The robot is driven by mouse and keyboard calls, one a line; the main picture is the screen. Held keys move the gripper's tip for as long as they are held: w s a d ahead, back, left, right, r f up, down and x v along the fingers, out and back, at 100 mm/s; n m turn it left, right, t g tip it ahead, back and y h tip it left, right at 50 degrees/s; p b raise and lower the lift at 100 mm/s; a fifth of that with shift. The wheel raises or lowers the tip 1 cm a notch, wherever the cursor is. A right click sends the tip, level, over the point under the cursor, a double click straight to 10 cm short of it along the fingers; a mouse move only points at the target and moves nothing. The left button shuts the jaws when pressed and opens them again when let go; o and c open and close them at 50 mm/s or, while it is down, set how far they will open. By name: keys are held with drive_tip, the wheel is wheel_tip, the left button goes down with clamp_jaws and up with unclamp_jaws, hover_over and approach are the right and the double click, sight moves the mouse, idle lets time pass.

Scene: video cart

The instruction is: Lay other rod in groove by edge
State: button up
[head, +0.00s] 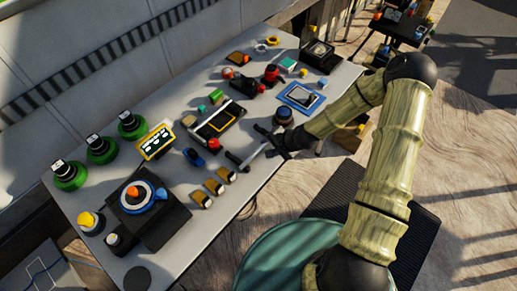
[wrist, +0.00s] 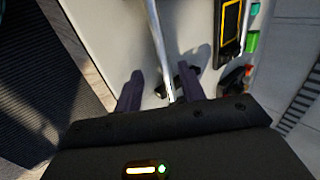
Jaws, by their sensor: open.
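My gripper (head: 276,146) is low over the cart's near edge in the head view. In the wrist view its two dark fingers (wrist: 163,90) are apart. A thin silver rod (wrist: 157,40) runs from the top of that view down between them, with no visible grip on it. A light rod (head: 254,158) also shows beside the gripper in the head view. A dark piece (head: 234,159) lies by its left end. A black holder with a yellow frame (head: 215,127) lies beyond; it shows in the wrist view too (wrist: 230,30). I cannot make out the groove clearly.
The grey cart top (head: 180,90) carries many small items. Several orange-and-black blocks (head: 213,187) and a blue toy car (head: 194,157) lie left of the gripper. A dark round knob (head: 283,115) and a blue-framed panel (head: 301,96) stand close behind it.

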sight(260, 149)
drive_tip(key=shift+w+a+f+p, duration=0.2)
drive_tip(key=shift+a+f+p, duration=0.25)
drive_tip(key=shift+a+p, duration=0.1)
drive_tip(key=shift+p+x, duration=0.65)
drive_tip(key=shift+x, duration=1.25)
drive_tip(key=shift+c, duration=0.4)
clamp_jaws()
